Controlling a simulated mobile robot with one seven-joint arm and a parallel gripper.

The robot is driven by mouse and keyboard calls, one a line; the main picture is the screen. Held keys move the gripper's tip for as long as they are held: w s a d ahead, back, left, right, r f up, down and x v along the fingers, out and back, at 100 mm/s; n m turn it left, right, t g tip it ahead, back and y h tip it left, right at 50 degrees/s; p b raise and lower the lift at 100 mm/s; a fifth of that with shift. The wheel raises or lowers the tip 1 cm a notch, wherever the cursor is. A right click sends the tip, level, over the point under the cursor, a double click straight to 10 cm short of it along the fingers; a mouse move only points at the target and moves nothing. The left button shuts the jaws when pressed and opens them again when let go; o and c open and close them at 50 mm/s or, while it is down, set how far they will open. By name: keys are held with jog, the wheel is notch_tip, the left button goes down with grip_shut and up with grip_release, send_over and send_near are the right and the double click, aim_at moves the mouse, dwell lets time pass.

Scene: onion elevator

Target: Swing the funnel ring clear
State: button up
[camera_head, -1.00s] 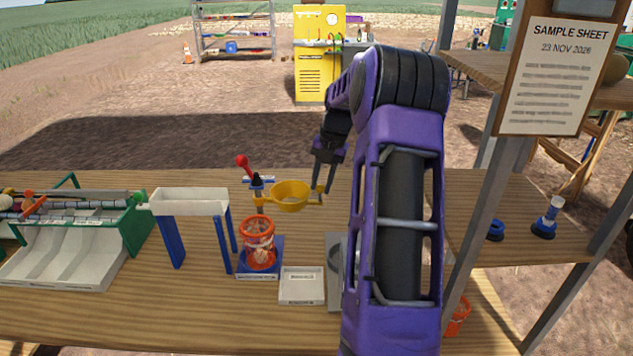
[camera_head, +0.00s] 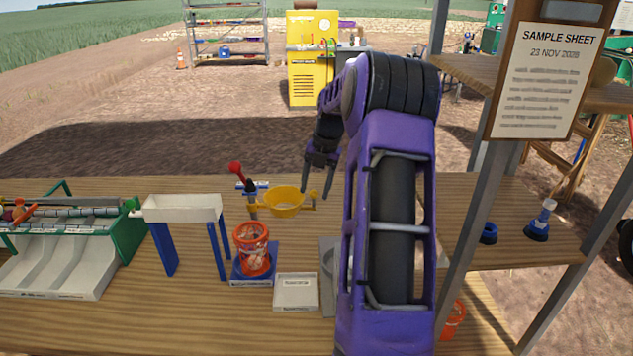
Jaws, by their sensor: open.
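The yellow funnel ring (camera_head: 284,202) stands out to the right from a short post on the blue stand (camera_head: 252,266), with a small handle (camera_head: 313,199) at its right end. An orange mesh basket (camera_head: 252,250) sits on the stand, below and left of the ring. My gripper (camera_head: 317,187) is open, pointing down at the ring's right side. Its fingers are around or just beside the handle; I cannot tell whether they touch it. A red-knobbed lever (camera_head: 236,169) rises at the post's left.
A white chute (camera_head: 182,210) on blue legs and a green-sided sorter (camera_head: 65,240) stand to the left. A white tray (camera_head: 296,292) lies in front. Shelf posts and a sample sheet (camera_head: 546,80) are at right.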

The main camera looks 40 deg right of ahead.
notch_tip(320, 180, up, 17)
jog(key=s+d, duration=0.2)
jog(key=shift+s+p, duration=0.3)
jog(key=shift+p, duration=0.1)
